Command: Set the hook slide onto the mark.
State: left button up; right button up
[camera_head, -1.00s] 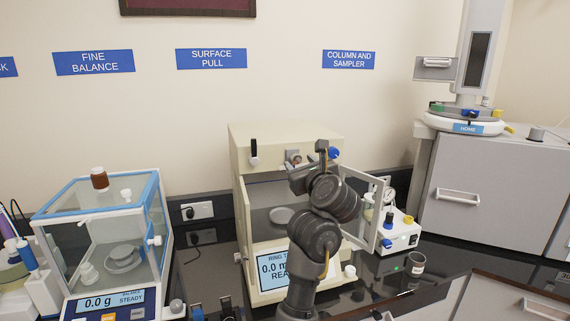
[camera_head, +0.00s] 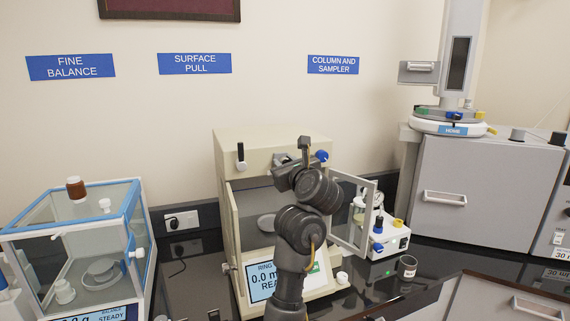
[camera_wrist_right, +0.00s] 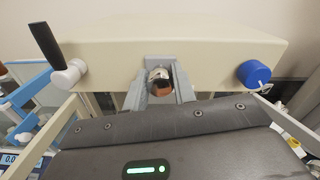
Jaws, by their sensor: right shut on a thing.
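The cream surface-pull instrument (camera_head: 268,142) stands mid-counter with its glass door swung open to the right. My right gripper (camera_head: 284,160) reaches up to the front of its top housing. In the right wrist view my right gripper (camera_wrist_right: 159,88) is shut on a small rounded metal piece with an orange-brown face (camera_wrist_right: 161,87), which seems to be the hook slide. The fingers stand on either side of it, just below the housing. I cannot make out the mark. My left gripper is not in view.
A black lever with a white knob (camera_wrist_right: 70,75) is left of the fingers, and a blue knob (camera_wrist_right: 254,73) is right. The open glass door (camera_head: 352,212) stands close to my right arm. A white unit (camera_head: 390,236) and a small cup (camera_head: 407,266) stand to the right.

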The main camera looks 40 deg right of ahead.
jog(key=shift+d, duration=0.1)
grip_shut()
jog(key=shift+s+d+b, duration=0.1)
jog(key=shift+d+b, duration=0.05)
jog(key=shift+b, duration=0.25)
jog(key=o, duration=1)
grip_release()
jog(key=shift+d, duration=0.1)
jog(key=shift+o, duration=0.2)
